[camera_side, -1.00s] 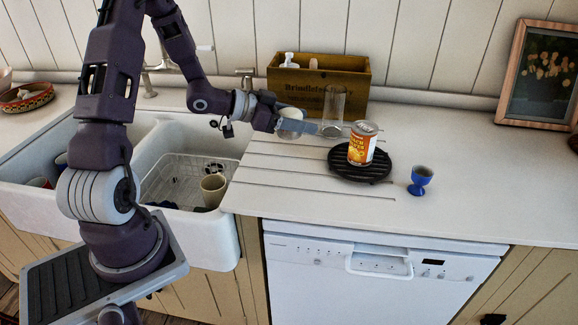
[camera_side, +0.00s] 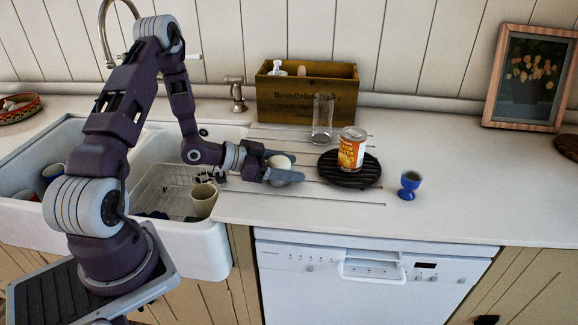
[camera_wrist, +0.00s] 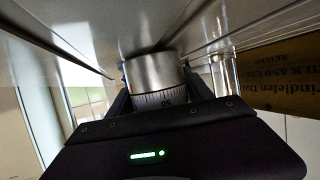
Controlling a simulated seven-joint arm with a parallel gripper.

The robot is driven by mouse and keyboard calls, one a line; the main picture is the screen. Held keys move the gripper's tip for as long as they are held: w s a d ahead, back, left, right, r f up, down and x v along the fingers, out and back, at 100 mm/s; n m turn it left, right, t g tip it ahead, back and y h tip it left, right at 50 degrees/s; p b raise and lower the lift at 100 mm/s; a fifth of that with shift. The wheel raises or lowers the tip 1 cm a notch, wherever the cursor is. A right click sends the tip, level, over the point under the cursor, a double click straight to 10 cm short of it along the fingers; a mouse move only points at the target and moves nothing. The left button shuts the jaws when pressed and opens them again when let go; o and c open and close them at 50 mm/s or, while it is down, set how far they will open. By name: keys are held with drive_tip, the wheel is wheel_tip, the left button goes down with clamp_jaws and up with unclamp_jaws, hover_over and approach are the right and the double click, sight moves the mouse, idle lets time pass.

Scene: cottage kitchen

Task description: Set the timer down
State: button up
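The timer, a short silvery drum with a dial scale around its lower band in the wrist view (camera_wrist: 157,76), sits between my two fingers. In the side view the timer (camera_side: 281,168) looks like a pale round shape, partly hidden by the fingers. My gripper (camera_side: 290,167) is shut on it, low over the grooved white worktop (camera_side: 310,215), right of the sink. I cannot tell whether the timer's base touches the worktop.
Right of my gripper, a food can (camera_side: 352,149) stands on a black round trivet (camera_side: 345,177). A blue egg cup (camera_side: 409,184) stands farther right. A clear glass (camera_side: 323,118) and a wooden crate (camera_side: 307,97) are behind. The front worktop is clear.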

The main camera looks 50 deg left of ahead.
drive_tip(key=shift+o, duration=1.3)
